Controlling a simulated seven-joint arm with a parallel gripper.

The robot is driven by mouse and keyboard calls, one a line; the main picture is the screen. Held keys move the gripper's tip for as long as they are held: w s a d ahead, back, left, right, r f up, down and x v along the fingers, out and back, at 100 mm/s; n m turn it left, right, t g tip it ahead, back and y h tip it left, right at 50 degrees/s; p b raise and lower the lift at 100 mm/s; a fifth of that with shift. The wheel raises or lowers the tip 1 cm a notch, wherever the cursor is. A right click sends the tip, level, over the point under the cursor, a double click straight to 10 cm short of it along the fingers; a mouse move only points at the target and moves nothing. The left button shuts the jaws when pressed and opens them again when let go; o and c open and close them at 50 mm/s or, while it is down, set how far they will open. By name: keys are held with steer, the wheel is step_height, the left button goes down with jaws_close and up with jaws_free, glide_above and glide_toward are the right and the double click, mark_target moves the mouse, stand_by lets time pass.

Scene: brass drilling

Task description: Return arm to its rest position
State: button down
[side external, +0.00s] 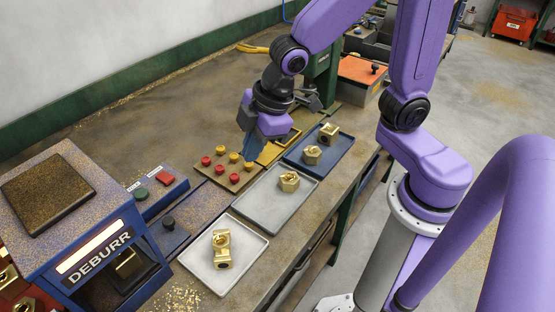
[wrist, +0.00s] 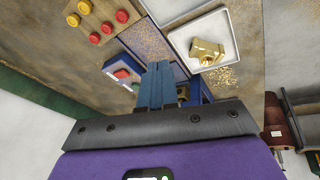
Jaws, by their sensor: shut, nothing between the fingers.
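My gripper (side external: 247,145) hangs above the bench at its back middle, near the board with red and yellow buttons (side external: 228,170). Its blue fingers are together and empty, and they also show shut in the wrist view (wrist: 156,72). Most of the purple arm shows, bent over the bench from its base at the right. No brass part touches the gripper.
A grey tray (side external: 258,246) holds a brass fitting (side external: 221,249). A second grey tray (side external: 263,207) holds a brass nut (side external: 289,181). A blue tray (side external: 339,158) holds two brass parts. The blue deburr machine (side external: 55,255) stands at the left with a brass part inside.

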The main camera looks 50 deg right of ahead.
steer(key=s+d+g, duration=0.1)
steer(key=s+d, duration=0.4)
steer(key=s, duration=0.3)
steer(key=s+d+r+m+g+h, duration=0.1)
steer(key=s+d+g, duration=0.1)
steer(key=s+d, duration=0.3)
steer(key=s, duration=0.2)
steer(key=shift+s+d+h, duration=0.3)
steer(key=shift+s+d, duration=0.1)
